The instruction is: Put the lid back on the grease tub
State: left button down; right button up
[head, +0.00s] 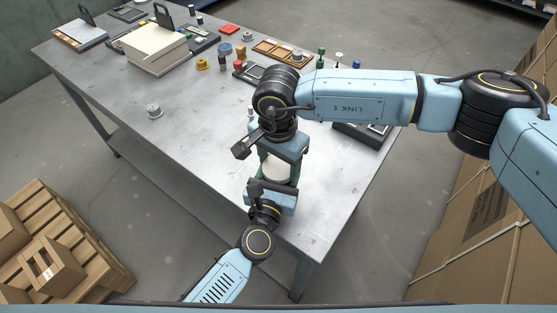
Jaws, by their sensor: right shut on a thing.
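A pale, round-sided piece (279,170), with dark green at its sides, shows between my two grippers near the table's front edge. It looks like part of the grease tub or its lid; I cannot tell the two apart here. My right gripper (279,157) comes down over it from behind and is shut; what it grips is mostly hidden by its blue body, and it appears to be the lid. My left gripper (272,184) reaches up from the front, close against the pale piece. Its fingers are hidden, so I cannot see whether they touch it.
A cream box (157,49), a yellow spool (202,64) and a wooden tray (280,50) stand toward the back. A dark tray (362,135) lies below my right arm.

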jog(key=shift+m, duration=1.1)
jog(key=o, duration=1.1)
jog(key=shift+r, duration=2.3)
jog(key=shift+c, duration=0.4)
